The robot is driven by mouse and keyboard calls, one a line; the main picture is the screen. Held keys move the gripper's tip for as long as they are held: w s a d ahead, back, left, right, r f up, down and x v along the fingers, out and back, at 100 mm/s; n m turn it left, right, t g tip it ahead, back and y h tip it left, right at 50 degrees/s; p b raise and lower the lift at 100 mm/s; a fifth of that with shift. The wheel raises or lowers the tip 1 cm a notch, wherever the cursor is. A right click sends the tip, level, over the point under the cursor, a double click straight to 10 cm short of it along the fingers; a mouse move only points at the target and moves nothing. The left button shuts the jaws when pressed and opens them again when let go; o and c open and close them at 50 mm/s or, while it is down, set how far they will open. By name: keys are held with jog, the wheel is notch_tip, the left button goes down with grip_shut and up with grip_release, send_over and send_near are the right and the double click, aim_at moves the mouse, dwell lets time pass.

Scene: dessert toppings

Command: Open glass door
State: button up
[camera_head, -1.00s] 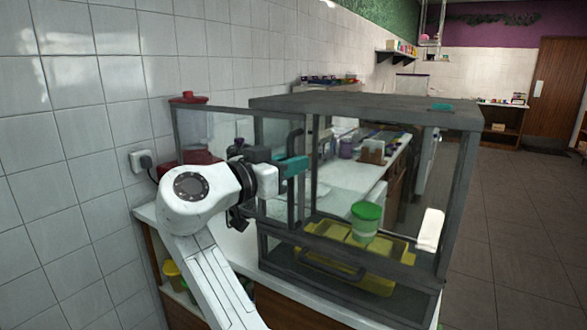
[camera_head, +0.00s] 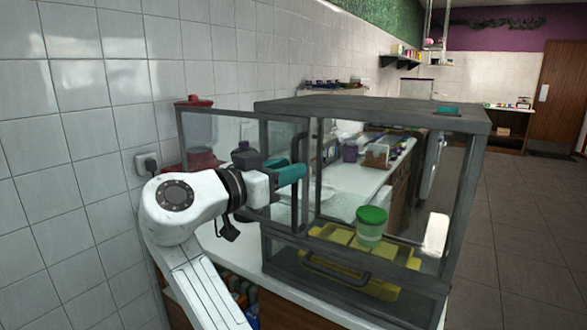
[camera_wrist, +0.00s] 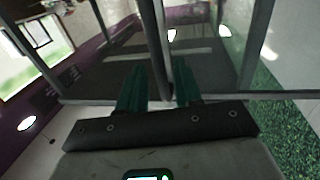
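The glass door (camera_head: 217,141) is a dark-framed clear panel on the front of a grey glass display case (camera_head: 375,113). It stretches out past the left side of the case, and the right part of the case front is uncovered. A dark upright handle (camera_head: 299,150) is near the door's right edge. My gripper (camera_head: 292,174) is at the lower end of this handle. In the wrist view my gripper (camera_wrist: 158,90) has its two teal fingers apart, with a dark upright bar in the gap. Contact with the handle cannot be made out.
A green-lidded tub (camera_head: 371,226) stands in the case over a yellow tray (camera_head: 385,287). A lower front handle (camera_head: 333,272) is below. A red-topped dispenser (camera_head: 194,101) is behind the door near the tiled wall and its socket (camera_head: 146,163). Open floor (camera_head: 515,230) is at right.

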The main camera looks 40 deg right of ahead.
jog(key=s+a, duration=0.1)
jog(key=a, duration=0.7)
jog(key=shift+b, duration=0.3)
jog(key=shift+s, duration=0.1)
jog(key=s+d+f+n+y+p, duration=0.1)
jog(key=s+d+f+n+y, duration=0.2)
jog(key=f, duration=0.7)
jog(key=s+d+f+n+y+p, duration=0.1)
jog(key=s+d+f+n+y, duration=0.25)
jog(key=f, duration=0.65)
jog(key=s+d+f+n+y+p, duration=0.2)
jog(key=s+f+n, duration=0.15)
jog(key=f, duration=0.65)
jog(key=s+a+f+n+y+p, duration=0.1)
jog(key=s+f+n+y, duration=0.1)
jog(key=s, duration=0.6)
jog(key=s+a+f+n+g+y, duration=0.1)
jog(key=s+a+f+n+y, duration=0.1)
jog(key=s+f+y, duration=0.2)
jog(key=s+a+f+n+y+p, duration=0.1)
jog(key=s+a+f+y, duration=0.1)
jog(key=s+f, duration=0.5)
jog(key=s+y, duration=0.1)
jog(key=s, duration=0.4)
jog(key=shift+s+n+g+p, duration=0.25)
jog(key=shift+n+g+p, duration=0.05)
jog(key=shift+n+g, duration=0.1)
